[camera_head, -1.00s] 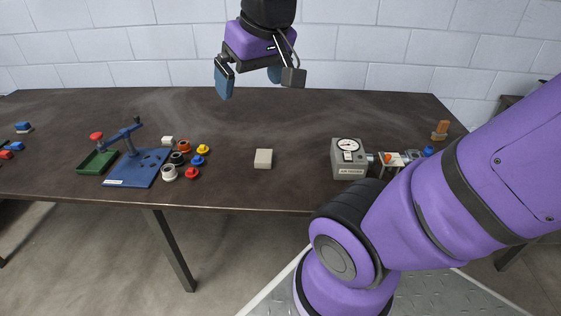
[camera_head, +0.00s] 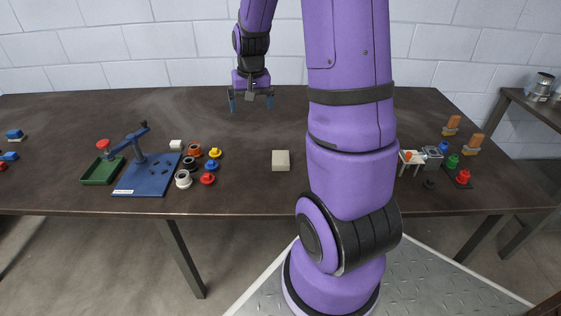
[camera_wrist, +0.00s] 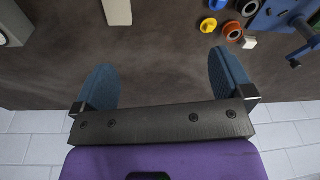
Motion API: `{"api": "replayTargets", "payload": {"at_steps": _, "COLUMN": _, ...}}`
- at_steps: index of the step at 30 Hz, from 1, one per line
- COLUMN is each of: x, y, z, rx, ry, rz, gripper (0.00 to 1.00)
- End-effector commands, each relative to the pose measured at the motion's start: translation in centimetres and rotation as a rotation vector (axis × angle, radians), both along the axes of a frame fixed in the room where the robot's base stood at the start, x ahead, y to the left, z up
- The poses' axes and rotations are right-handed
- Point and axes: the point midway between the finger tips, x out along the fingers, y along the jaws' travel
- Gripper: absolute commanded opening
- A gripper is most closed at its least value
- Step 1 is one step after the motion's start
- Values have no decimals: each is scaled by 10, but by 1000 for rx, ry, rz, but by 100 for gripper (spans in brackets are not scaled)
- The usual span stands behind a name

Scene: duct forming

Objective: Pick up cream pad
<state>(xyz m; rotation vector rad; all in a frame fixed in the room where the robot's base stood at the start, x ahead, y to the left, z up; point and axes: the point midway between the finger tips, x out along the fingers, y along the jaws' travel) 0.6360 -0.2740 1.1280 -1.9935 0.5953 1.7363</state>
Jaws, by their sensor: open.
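A cream block-like pad (camera_head: 281,160) lies flat on the dark table near its middle. It also shows at the top of the wrist view (camera_wrist: 117,11), partly cut off by the edge. My gripper (camera_head: 251,105) is open and empty over the back part of the table, behind and left of the larger block. Its blue fingers (camera_wrist: 163,78) are wide apart with bare table between them.
A blue fixture with a lever (camera_head: 150,175) and a green tray (camera_head: 102,170) stand at left. Several coloured rings and knobs (camera_head: 208,178) lie beside it. Small parts (camera_head: 450,160) stand at right. My arm hides the table right of the larger block. The table around that block is clear.

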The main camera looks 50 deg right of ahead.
Motion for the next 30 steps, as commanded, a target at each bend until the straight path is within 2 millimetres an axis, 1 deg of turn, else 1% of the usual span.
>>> {"api": "replayTargets", "payload": {"at_steps": 1, "x": 1, "y": -12, "z": -16, "rx": 9, "ry": 18, "rz": -28, "gripper": 99}}
{"api": "replayTargets", "payload": {"at_steps": 5, "x": 3, "y": -41, "z": -55, "rx": 23, "ry": 51, "rz": -92, "gripper": 99}}
{"api": "replayTargets", "payload": {"at_steps": 9, "x": 0, "y": -68, "z": -96, "rx": 38, "ry": 81, "rz": -157, "gripper": 99}}
{"api": "replayTargets", "payload": {"at_steps": 12, "x": -4, "y": -83, "z": -120, "rx": 46, "ry": 99, "rz": -194, "gripper": 99}}
{"api": "replayTargets", "payload": {"at_steps": 15, "x": -7, "y": -93, "z": -137, "rx": 51, "ry": 109, "rz": -220, "gripper": 99}}
{"api": "replayTargets", "payload": {"at_steps": 18, "x": -10, "y": -99, "z": -148, "rx": 54, "ry": 117, "rz": -236, "gripper": 99}}
{"api": "replayTargets", "payload": {"at_steps": 23, "x": -11, "y": -102, "z": -165, "rx": 56, "ry": 121, "rz": -243, "gripper": 99}}
{"api": "replayTargets", "payload": {"at_steps": 27, "x": -12, "y": -102, "z": -186, "rx": 57, "ry": 123, "rz": -243, "gripper": 99}}
{"api": "replayTargets", "payload": {"at_steps": 30, "x": -11, "y": -102, "z": -199, "rx": 57, "ry": 121, "rz": -242, "gripper": 99}}
